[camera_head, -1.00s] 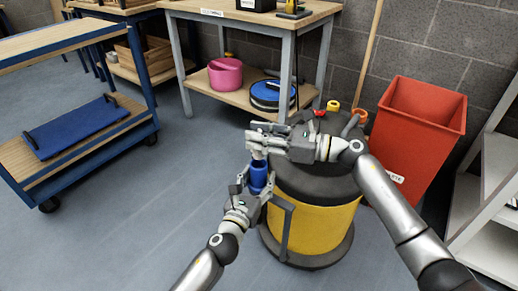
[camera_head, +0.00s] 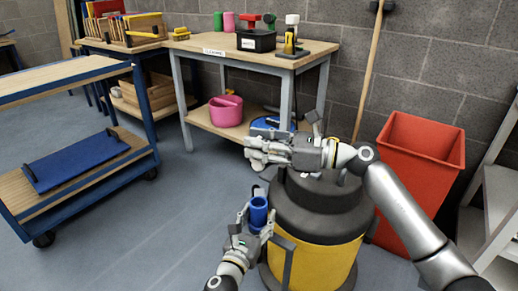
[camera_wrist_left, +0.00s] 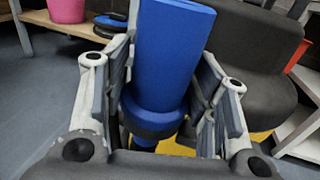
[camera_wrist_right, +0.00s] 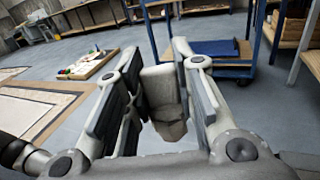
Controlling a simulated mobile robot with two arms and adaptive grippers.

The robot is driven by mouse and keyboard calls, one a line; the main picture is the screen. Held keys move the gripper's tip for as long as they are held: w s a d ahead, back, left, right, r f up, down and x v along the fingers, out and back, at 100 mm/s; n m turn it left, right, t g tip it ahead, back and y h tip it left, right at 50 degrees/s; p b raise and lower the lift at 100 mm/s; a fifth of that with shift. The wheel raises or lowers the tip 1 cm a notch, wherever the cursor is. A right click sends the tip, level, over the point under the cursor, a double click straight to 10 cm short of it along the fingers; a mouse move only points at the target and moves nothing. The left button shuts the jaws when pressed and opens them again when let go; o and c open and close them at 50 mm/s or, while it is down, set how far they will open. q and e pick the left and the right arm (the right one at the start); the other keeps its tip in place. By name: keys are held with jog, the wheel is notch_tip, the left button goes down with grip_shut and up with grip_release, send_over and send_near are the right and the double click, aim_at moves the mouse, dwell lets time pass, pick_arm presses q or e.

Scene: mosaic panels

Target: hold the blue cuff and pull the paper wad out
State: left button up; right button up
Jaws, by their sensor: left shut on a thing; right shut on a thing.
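The blue cuff (camera_head: 258,211) stands upright beside the yellow and black vacuum drum (camera_head: 318,225). My left gripper (camera_head: 254,226) is shut around its lower part; in the left wrist view the cuff (camera_wrist_left: 166,60) rises between the fingers. My right gripper (camera_head: 262,153) is above the cuff, with a visible gap between them. In the right wrist view it is shut on a pale grey, crumpled paper wad (camera_wrist_right: 166,98), which shows clear of the cuff. In the head view the wad is hard to tell from the pale fingers.
A red bin (camera_head: 420,165) stands right of the drum. Behind are a wooden workbench (camera_head: 345,38) with a pink tub (camera_head: 226,111) on its lower shelf. A blue cart (camera_head: 85,145) stands at left. Open floor (camera_head: 150,225) lies between cart and drum.

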jog(key=shift+r, duration=1.2)
pick_arm(q)
jog(key=o, duration=1.2)
jog(key=shift+c, duration=0.2)
jog(key=shift+s, duration=0.1)
